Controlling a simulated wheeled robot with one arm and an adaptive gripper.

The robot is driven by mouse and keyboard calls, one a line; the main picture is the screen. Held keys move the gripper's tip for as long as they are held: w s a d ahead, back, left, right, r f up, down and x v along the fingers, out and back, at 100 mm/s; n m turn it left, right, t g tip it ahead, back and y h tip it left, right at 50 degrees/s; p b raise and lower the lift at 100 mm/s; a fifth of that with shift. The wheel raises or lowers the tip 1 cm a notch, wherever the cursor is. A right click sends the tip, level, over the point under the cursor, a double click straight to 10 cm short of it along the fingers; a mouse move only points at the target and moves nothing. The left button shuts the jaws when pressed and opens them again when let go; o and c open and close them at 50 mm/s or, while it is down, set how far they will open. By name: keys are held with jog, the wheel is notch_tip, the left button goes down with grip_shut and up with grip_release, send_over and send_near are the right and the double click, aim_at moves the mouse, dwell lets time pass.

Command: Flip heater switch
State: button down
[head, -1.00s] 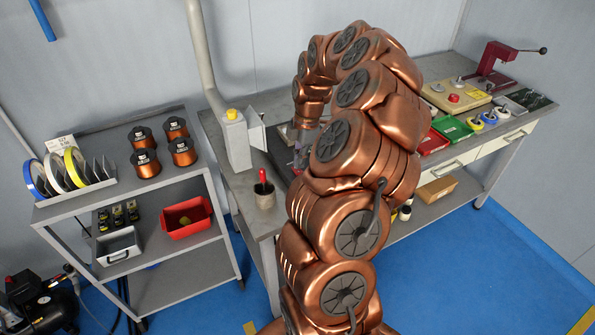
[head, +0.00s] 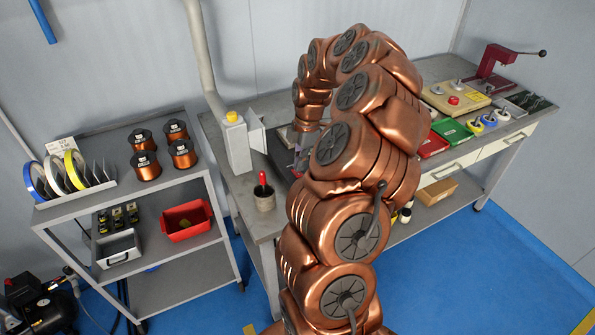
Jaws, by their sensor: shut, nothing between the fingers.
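My gripper (head: 301,158) points down over the left part of the workbench, low over a dark flat item (head: 283,168) on the top. My copper-coloured arm hides much of it; its fingers look shut and empty. I cannot make out a heater switch in this view; the area right of the gripper is behind my arm.
A grey duct unit with a yellow knob (head: 232,117) stands on the bench (head: 242,192), left of my gripper. Red (head: 433,146) and green (head: 452,131) trays, a beige control box (head: 436,98) and a red press (head: 492,66) are to the right. A shelf cart (head: 100,190) with copper spools stands left.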

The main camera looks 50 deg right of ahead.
aim_at(299, 174)
jog(key=shift+f+b, duration=0.65)
jog(key=shift+f, duration=0.45)
dwell(1.1)
jog(key=shift+r, duration=0.1)
jog(key=shift+r+p, duration=0.6)
jog(key=shift+r, duration=2.8)
